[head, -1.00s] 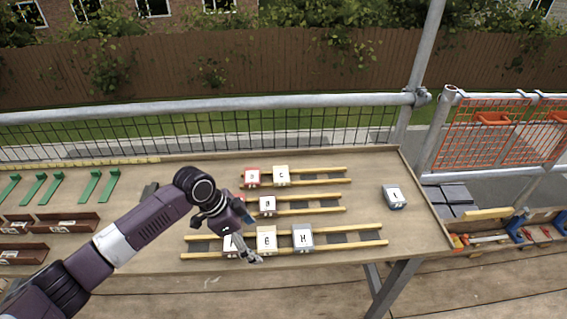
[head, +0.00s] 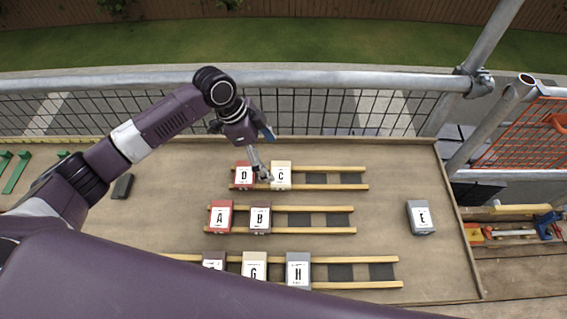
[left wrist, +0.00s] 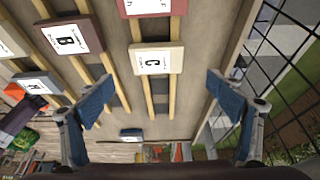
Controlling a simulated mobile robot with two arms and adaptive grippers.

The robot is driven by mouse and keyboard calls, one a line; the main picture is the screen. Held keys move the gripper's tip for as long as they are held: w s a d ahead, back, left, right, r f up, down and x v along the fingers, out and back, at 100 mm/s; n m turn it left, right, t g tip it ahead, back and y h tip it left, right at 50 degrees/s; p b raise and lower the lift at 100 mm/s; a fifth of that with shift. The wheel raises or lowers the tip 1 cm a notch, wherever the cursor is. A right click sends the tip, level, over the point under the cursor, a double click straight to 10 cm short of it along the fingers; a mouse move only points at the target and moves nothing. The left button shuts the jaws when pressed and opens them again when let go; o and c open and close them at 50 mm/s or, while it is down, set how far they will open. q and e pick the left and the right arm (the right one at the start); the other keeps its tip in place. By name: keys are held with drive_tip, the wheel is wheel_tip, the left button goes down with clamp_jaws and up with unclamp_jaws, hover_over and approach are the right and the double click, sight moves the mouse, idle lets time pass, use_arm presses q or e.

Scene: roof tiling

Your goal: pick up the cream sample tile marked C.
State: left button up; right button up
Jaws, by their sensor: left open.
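The cream sample tile marked C (head: 281,176) lies on the far pair of wooden rails, just right of the red tile marked D (head: 244,174). In the left wrist view the C tile (left wrist: 156,58) lies flat, beyond and between the two fingers. My left gripper (head: 262,176) hangs close to the C tile in the head view, over the gap between D and C. In the left wrist view its blue-padded fingers (left wrist: 155,92) are wide apart with nothing between them. My right gripper is not seen.
Tiles A (head: 219,217) and B (head: 260,219) sit on the middle rails, G (head: 254,266) and H (head: 298,270) on the near rails. A grey tile E (head: 420,217) lies alone at the right. A mesh guardrail (head: 330,79) runs behind the table.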

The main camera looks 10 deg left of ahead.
sight(280, 173)
use_arm(q)
drive_tip(key=shift+s+d+f, duration=0.15)
drive_tip(key=shift+d+f, duration=0.05)
drive_tip(key=shift+f, duration=0.2)
drive_tip(key=shift+s+d+f, duration=0.15)
drive_tip(key=shift+f, duration=0.25)
drive_tip(key=x, duration=0.1)
drive_tip(key=p+x, duration=0.1)
drive_tip(key=x, duration=0.1)
drive_tip(key=p+x, duration=0.1)
drive_tip(key=shift+w+a+f, duration=0.1)
drive_tip(key=shift+a+f, duration=0.05)
drive_tip(key=shift+f, duration=0.55)
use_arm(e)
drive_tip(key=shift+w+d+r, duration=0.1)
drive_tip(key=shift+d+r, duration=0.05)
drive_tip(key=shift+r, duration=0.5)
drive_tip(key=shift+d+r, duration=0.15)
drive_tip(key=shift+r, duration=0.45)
use_arm(q)
drive_tip(key=shift+c, duration=0.6)
drive_tip(key=shift+r, duration=0.1)
drive_tip(key=c, duration=1.3)
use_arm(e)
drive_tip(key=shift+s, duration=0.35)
